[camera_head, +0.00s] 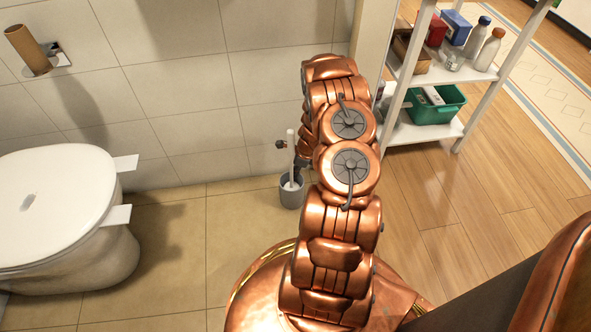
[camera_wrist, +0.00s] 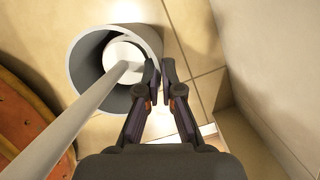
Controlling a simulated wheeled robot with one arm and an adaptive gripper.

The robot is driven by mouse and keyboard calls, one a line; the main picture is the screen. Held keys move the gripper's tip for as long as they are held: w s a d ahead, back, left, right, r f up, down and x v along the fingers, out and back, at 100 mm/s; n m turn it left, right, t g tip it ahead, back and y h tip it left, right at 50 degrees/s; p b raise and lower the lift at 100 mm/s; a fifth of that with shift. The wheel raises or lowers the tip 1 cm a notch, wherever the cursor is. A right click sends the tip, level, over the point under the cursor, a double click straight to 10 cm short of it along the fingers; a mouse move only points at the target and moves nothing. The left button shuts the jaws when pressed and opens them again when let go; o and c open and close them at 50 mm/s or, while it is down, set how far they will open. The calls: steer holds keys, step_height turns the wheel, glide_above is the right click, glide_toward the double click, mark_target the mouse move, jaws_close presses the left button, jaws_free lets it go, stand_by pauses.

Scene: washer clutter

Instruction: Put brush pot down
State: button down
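The brush pot (camera_head: 291,197) is a grey open cylinder with a white brush (camera_head: 291,150) standing in it. In the head view it is by the tiled wall, left of my arm; I cannot tell whether its base touches the floor. In the wrist view the pot (camera_wrist: 84,62) is at the upper left, its mouth towards the camera, with the brush handle (camera_wrist: 75,120) running to the lower left. My gripper (camera_wrist: 160,68) has its fingers close together at the pot's right rim, one over the inside and one outside, pinching the wall. In the head view my arm mostly hides the gripper.
A toilet (camera_head: 60,215) stands at the left. A white shelf (camera_head: 425,132) with bottles, boxes and a green basket (camera_head: 435,108) stands at the right. Tiled floor (camera_head: 235,215) between toilet and pot is clear. The wall (camera_wrist: 270,70) is close to the gripper's right.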

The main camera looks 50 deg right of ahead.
stand_by(0.3)
steer(key=c, duration=1.3)
jaws_free()
steer(key=p+v, duration=0.4)
steer(key=v, duration=0.8)
steer(key=shift+a+r, duration=0.1)
